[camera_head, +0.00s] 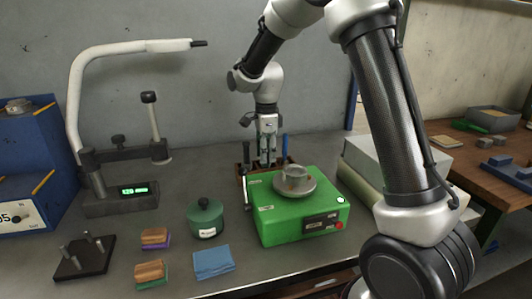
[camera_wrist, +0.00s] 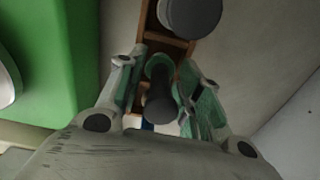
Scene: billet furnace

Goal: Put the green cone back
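My gripper (camera_head: 267,155) points down over a wooden rack (camera_head: 241,170) behind the green machine. The rack also shows in the wrist view (camera_wrist: 168,38). In the wrist view, a piece with a dark grey, round shank and a green rim, which I take for the green cone (camera_wrist: 158,66), stands between my two fingers. The fingers lie close against both its sides, and my gripper looks shut on it. The cone's lower end is hidden, so I cannot tell whether it rests in the rack or hangs just above it.
A dark round piece (camera_wrist: 190,14) sits beside the cone on the rack. The green machine (camera_head: 270,218) bears a grey round part (camera_head: 295,180) in front of the rack. A lidded green pot (camera_head: 205,217) and a blue cloth (camera_head: 213,262) lie left.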

